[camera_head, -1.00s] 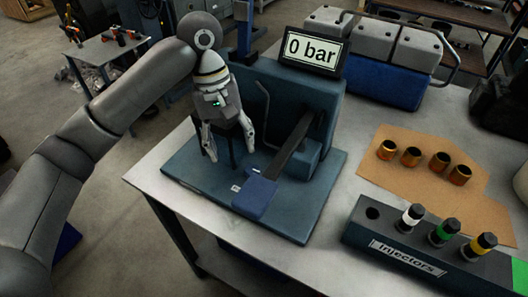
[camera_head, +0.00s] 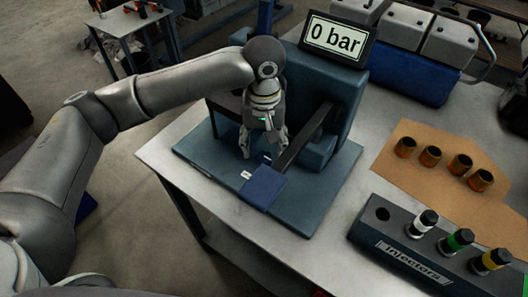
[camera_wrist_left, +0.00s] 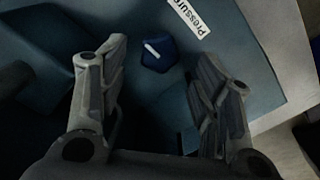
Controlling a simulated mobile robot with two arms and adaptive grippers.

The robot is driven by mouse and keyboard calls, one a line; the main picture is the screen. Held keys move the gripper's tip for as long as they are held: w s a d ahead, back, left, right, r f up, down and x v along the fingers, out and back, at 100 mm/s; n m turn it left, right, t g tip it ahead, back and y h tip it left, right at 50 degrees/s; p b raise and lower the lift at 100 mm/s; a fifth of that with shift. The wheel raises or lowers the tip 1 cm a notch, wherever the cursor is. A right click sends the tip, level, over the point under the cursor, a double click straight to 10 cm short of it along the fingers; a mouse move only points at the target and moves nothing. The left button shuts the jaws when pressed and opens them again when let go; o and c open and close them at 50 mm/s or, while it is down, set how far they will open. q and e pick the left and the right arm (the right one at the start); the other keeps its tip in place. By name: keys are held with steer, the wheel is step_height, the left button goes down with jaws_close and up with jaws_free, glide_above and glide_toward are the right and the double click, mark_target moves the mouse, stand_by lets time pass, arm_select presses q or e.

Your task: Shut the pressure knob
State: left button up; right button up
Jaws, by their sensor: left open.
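The pressure knob (camera_wrist_left: 158,56) is a small dark blue, angular knob with a white line on top. In the left wrist view it lies between and beyond the open fingers, and no contact shows. A white label (camera_wrist_left: 184,16) reading "Pressure" is beside it. In the head view I cannot clearly make out the knob near the fingertips. My left gripper (camera_head: 263,149) is open, pointing down over the blue base plate of the test stand (camera_head: 322,205). It also shows in the left wrist view (camera_wrist_left: 162,62). My right gripper is not in view.
A display (camera_head: 338,40) reads 0 bar. A dark lever with a blue end block (camera_head: 264,188) runs close to the gripper's right. An injector rack (camera_head: 408,262) and several copper-coloured cups (camera_head: 430,156) on brown card are at the right.

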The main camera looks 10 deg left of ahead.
mark_target(264, 156)
arm_select(q)
steer(key=shift+f, duration=2.2)
steer(key=c, duration=1)
